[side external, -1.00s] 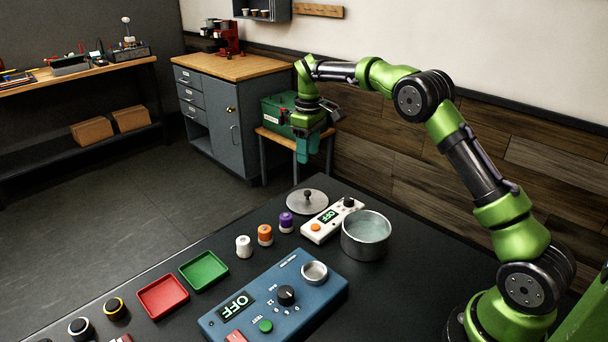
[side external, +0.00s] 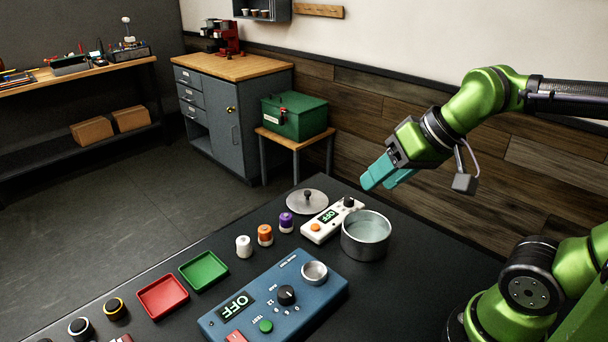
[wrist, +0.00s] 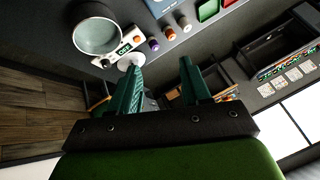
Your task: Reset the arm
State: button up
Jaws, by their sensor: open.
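My gripper (side external: 378,175) is open and empty. Its two teal fingers hang in the air above and behind the metal pot, at the far right part of the table, touching nothing. In the wrist view my gripper (wrist: 160,82) shows its two fingers spread apart with nothing between them. The metal pot (side external: 365,247) stands on the black table and looks to hold pale liquid; it also shows in the wrist view (wrist: 97,36). A white device reading OFF (side external: 325,227) sits beside it, with a round lid (side external: 307,203) behind.
A blue test box (side external: 265,300) reading OFF, red (side external: 163,296) and green (side external: 204,270) trays, and white (side external: 244,246), orange (side external: 265,235) and purple (side external: 286,222) capped pieces stand on the table. A green case (side external: 294,116) rests on a stool beyond.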

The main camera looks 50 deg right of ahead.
jog(key=shift+s+a+f, duration=0.2)
jog(key=shift+s+f, duration=0.4)
jog(key=shift+s, duration=0.25)
